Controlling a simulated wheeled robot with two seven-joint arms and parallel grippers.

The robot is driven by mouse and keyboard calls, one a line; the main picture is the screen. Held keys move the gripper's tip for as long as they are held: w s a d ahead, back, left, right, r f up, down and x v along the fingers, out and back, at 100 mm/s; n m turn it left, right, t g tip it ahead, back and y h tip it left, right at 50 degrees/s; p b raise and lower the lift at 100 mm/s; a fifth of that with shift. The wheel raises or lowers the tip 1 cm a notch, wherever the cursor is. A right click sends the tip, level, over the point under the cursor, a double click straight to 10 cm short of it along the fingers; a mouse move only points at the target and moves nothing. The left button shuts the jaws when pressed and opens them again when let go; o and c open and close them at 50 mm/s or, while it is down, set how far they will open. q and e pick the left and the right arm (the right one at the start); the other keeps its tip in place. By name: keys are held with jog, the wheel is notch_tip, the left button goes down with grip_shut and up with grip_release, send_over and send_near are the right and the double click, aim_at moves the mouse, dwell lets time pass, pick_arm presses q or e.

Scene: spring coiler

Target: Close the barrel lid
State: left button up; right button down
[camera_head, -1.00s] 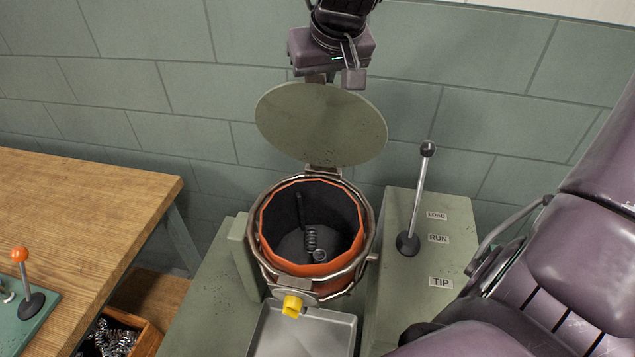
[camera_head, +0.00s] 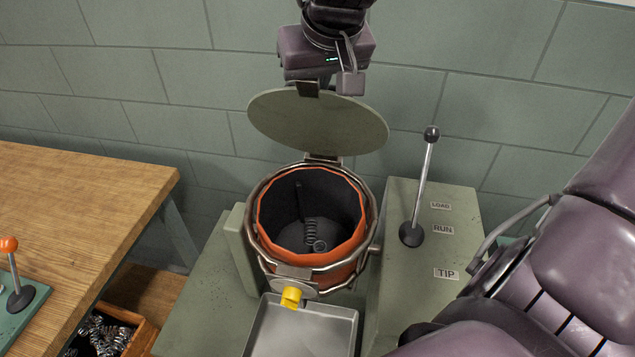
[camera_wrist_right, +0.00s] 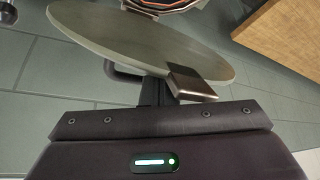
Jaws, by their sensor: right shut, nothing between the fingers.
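The barrel (camera_head: 335,270) has an orange rim and a dark inside with a coil spring (camera_head: 312,232) in it. Its round grey-green lid (camera_head: 318,125) stands raised on the hinge at the back, tilted over the opening. A small metal tab (camera_head: 308,89) sits on the lid's top edge. My right gripper (camera_head: 325,72) is behind and above that edge, shut and empty; its fingertips are largely hidden there. In the right wrist view the dark fingers (camera_wrist_right: 155,92) are close against the lid (camera_wrist_right: 130,40), beside the tab (camera_wrist_right: 190,82); contact is unclear. My left gripper is not in view.
A lever (camera_head: 420,190) stands on the green housing right of the barrel, by LOAD, RUN and TIP labels. A yellow latch piece (camera_head: 291,298) and grey tray (camera_head: 300,335) are in front. A wooden bench (camera_head: 80,210) is at left, a wall behind.

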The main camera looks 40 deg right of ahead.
aim_at(311, 113)
jog(key=shift+s+a+f+b, duration=0.4)
jog(key=shift+a+f+b, duration=0.15)
jog(key=shift+b, duration=0.3)
jog(key=shift+s+a+f+b, duration=0.7)
jog(key=shift+a+b, duration=0.15)
jog(key=shift+b, duration=0.3)
jog(key=shift+s+a+f, duration=0.1)
jog(key=shift+s+a, duration=0.05)
jog(key=shift+a, duration=0.05)
jog(key=shift+s+a, duration=0.1)
